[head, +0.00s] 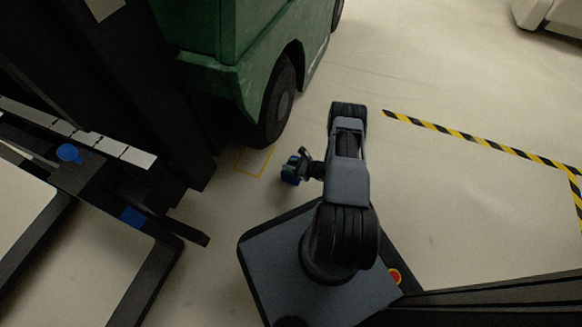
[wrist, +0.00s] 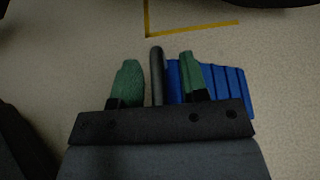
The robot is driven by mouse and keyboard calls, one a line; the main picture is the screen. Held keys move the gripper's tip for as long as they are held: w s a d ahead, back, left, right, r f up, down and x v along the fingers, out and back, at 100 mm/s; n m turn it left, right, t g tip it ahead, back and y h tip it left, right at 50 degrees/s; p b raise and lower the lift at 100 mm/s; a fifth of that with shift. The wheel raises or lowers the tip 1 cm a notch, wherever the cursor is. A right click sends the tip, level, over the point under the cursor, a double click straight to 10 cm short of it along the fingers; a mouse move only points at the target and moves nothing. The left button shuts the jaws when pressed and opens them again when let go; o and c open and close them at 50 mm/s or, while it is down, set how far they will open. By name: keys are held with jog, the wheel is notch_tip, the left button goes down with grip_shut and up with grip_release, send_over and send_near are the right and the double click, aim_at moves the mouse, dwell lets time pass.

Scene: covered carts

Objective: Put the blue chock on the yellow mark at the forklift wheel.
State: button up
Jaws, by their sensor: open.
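The blue chock (head: 290,172) stands on the floor beside the yellow mark (head: 241,172), a thin outline at the forklift wheel (head: 279,104). My gripper (head: 304,160) is at the chock and partly covers it. In the wrist view my gripper (wrist: 158,68) has two green fingers spread apart. A dark bar (wrist: 157,76) stands between them, touching neither; it may be the chock's handle. The chock's ridged blue body (wrist: 232,88) lies behind and right of the right finger. The yellow mark (wrist: 190,30) shows beyond it, with part of the dark wheel (wrist: 262,3) at the top edge.
The green forklift (head: 215,75) stands at the top. Its dark forks and a rack-like frame (head: 180,228) fill the left. Black-and-yellow tape (head: 455,133) marks the floor at right. A pale vehicle (head: 555,14) is at top right. The floor between chock and mark is clear.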

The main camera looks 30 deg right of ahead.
jog(key=p+v, duration=0.4)
jog(key=v, duration=0.7)
jog(key=w+a+r+n+g, duration=0.1)
jog(key=a+r+n+g, duration=0.3)
jog(key=r, duration=0.5)
jog(key=w+a+r+n+g, duration=0.1)
jog(key=a+r+n+g, duration=0.1)
jog(key=r+n, duration=0.55)
jog(key=w+a+r+n+g, duration=0.2)
jog(key=r+n+g, duration=0.1)
jog(key=r, duration=0.7)
jog(key=s+a+r+n+t+h, duration=0.1)
jog(key=s+a+r+n+h, duration=0.3)
jog(key=r, duration=0.5)
jog(key=s+a+r+n+h, duration=0.4)
jog(key=s+r+n+h, duration=0.1)
jog(key=s+r+n, duration=0.3)
jog(key=shift+s+r+n+t, duration=0.2)
jog(key=shift+r+n+t, duration=0.25)
jog(key=shift+r, duration=0.15)
jog(key=shift+a+r, duration=0.1)
